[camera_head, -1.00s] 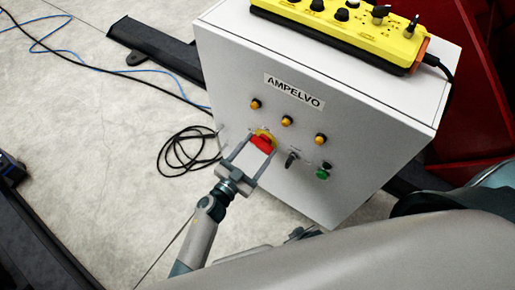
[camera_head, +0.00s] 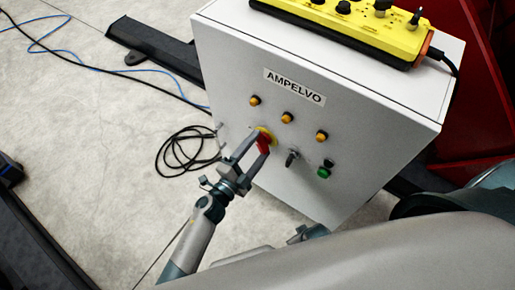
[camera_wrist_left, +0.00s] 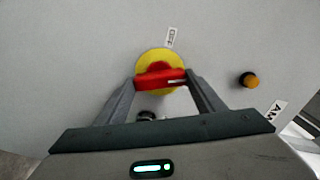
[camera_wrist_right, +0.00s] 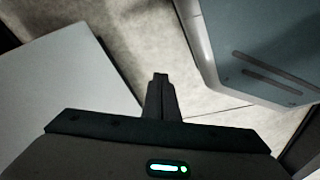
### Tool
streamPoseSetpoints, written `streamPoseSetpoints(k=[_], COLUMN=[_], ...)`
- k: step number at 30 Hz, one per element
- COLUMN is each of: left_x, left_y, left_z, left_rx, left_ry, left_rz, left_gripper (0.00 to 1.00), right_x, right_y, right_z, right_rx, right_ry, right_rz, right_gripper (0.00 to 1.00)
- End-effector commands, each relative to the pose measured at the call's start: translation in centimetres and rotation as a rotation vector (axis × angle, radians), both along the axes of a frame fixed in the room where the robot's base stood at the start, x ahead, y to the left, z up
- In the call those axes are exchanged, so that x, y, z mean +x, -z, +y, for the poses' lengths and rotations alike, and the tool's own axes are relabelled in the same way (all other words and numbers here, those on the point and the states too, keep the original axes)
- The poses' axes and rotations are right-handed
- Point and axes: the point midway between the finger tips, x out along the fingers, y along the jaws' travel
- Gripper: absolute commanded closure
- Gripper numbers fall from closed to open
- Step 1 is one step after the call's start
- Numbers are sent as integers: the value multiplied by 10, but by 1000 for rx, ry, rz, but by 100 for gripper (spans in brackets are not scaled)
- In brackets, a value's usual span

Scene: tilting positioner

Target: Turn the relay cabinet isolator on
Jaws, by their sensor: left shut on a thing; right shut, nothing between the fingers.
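The isolator is a red handle (camera_head: 264,143) on a yellow round plate on the front of the grey relay cabinet (camera_head: 352,175). In the left wrist view the handle (camera_wrist_left: 161,79) lies across the yellow plate (camera_wrist_left: 158,57), a white mark near its right end. An OFF label (camera_wrist_left: 170,38) sits above the plate. My left gripper (camera_head: 263,141) is shut on the handle, one finger at each end; its fingers hide part of the plate in the head view. My right gripper (camera_wrist_right: 160,78) is shut and empty, away from the isolator.
Several amber lamps (camera_head: 287,118), a black selector (camera_head: 292,157) and a green button (camera_head: 323,172) share the cabinet front. A yellow control box (camera_head: 350,25) lies on top. A coiled black cable (camera_head: 178,152) is on the floor to the left.

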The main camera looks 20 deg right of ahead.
Motion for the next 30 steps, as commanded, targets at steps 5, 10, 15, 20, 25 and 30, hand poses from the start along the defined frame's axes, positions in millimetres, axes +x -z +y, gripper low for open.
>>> streamPoseSetpoints(k=[5,10,15,20,25,30], left_x=[-1,0,-1,-1,-1,-1], left_y=[3,3,3,2,2,2], left_z=[0,0,0,0,0,0], left_rx=[100,179,233,263,272,273], left_ry=[1,0,1,2,2,2], left_rz=[-127,-228,-297,-334,-346,-347], left_gripper=[60,60,60,60,60,60], right_x=[7,12,15,16,16,16], right_y=[-13,-26,-36,-41,-43,-43], right_z=[3,4,5,6,6,6], right_rx=[1,1,1,1,1,1], right_ry=[-1,-1,-2,-2,-2,-2], right_rz=[-5,-7,-9,-9,-8,-8], right_gripper=[100,100,100,100,100,100])
